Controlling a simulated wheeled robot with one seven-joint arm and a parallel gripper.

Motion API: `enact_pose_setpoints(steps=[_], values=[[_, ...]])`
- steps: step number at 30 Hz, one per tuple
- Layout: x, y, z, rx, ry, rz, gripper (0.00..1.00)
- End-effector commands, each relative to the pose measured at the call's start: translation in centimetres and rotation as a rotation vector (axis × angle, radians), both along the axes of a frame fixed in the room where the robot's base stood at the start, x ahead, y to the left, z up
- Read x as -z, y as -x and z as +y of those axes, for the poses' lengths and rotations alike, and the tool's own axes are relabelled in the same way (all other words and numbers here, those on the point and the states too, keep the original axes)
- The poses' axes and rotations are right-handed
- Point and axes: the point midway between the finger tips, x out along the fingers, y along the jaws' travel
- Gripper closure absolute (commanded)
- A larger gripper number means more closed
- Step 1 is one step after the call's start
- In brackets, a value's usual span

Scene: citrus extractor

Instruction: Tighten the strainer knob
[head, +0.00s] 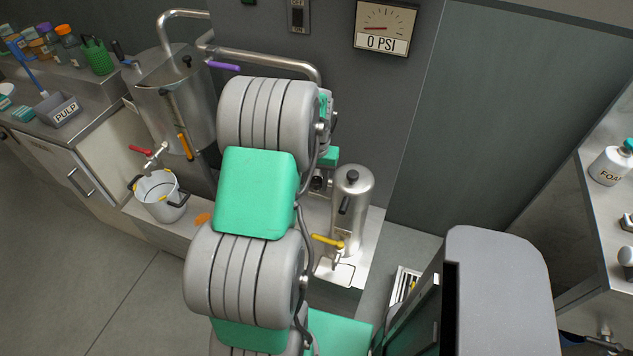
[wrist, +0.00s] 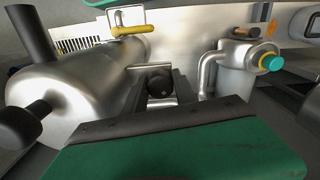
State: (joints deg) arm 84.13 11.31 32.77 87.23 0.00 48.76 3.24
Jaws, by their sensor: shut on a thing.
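In the wrist view, my gripper (wrist: 160,98) has its two grey fingers on either side of a round black knob (wrist: 159,84), which I take to be the strainer knob. The fingers are shut on it. In the head view, a dark knob (head: 316,183) shows just below my green wrist part, and my arm covers much of the area around it. I cannot tell how tight the knob is.
A steel cylinder (head: 352,200) with black handles and a yellow-handled tap (head: 326,240) stands close to the right. A large steel tank (head: 170,95), a white bucket (head: 158,190) and a gauge reading 0 PSI (head: 384,28) are also in view.

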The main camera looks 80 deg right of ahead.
Motion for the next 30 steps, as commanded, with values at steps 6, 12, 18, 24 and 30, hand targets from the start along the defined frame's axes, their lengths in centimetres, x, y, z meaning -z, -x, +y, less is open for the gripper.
enact_pose_setpoints(steps=[6, 12, 18, 24, 30], values=[[-0.15, -0.02, -0.14, 0.202, 0.004, 0.0, 1.0], [-0.2, -0.03, -0.17, 0.369, 0.005, -0.001, 1.0], [-0.27, -0.03, -0.22, 0.494, 0.006, -0.001, 1.0], [-0.35, -0.04, -0.26, 0.566, 0.007, -0.001, 1.0], [-0.4, -0.04, -0.3, 0.595, 0.008, -0.002, 1.0]])
